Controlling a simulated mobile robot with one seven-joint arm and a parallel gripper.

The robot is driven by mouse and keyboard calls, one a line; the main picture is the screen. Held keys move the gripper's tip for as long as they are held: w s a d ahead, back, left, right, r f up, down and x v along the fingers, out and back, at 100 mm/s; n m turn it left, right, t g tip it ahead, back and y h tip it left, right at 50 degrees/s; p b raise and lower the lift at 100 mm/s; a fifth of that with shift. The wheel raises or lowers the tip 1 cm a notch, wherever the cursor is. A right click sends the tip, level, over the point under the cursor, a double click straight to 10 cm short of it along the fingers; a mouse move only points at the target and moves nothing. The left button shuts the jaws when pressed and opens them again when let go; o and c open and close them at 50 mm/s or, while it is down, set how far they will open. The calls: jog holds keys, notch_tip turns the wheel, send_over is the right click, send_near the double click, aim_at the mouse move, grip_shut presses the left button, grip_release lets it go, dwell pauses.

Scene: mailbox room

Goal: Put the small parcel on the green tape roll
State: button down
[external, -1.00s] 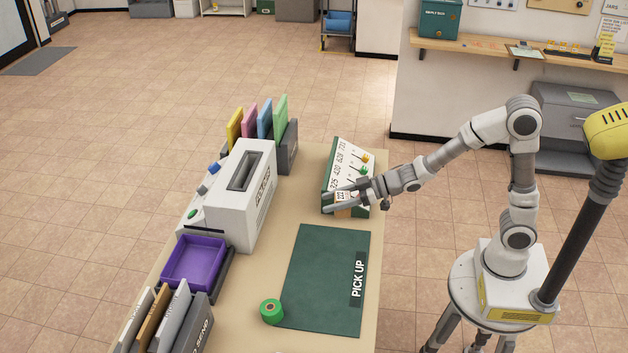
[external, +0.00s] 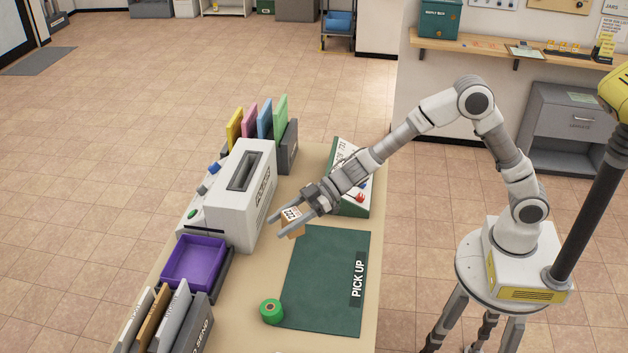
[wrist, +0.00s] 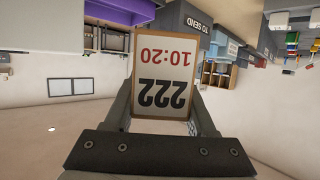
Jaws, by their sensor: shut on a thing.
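The small parcel (external: 291,222) is a brown box with a white label. My gripper (external: 289,228) is shut on it and holds it over the table, near the white machine and the far left corner of the green mat. In the wrist view the parcel (wrist: 163,85) sits between the fingers, its label reading 222 and 10:20 upside down. The green tape roll (external: 271,311) stands at the near left corner of the mat, apart from my gripper and closer to the camera. Its top is bare.
The green PICK UP mat (external: 320,285) is clear. A purple tray (external: 194,262), a white machine (external: 240,200) and a file rack (external: 175,320) line the table's left side. A key board (external: 350,180) stands at the far right, partly behind my arm.

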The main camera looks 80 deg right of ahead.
jog(key=w+a+n+g+y+p, duration=0.1)
jog(key=w+a, duration=0.1)
jog(key=a, duration=0.2)
jog(key=b, duration=0.3)
send_over(262, 313)
notch_tip(262, 313, down, 6)
jog(key=f, duration=0.1)
jog(key=shift+w+f, duration=0.1)
jog(key=shift+f, duration=1.55)
jog(key=shift+f+b, duration=0.45)
jog(key=shift+b, duration=0.05)
jog(key=shift+c, duration=1.1)
grip_release()
jog(key=shift+r, duration=0.1)
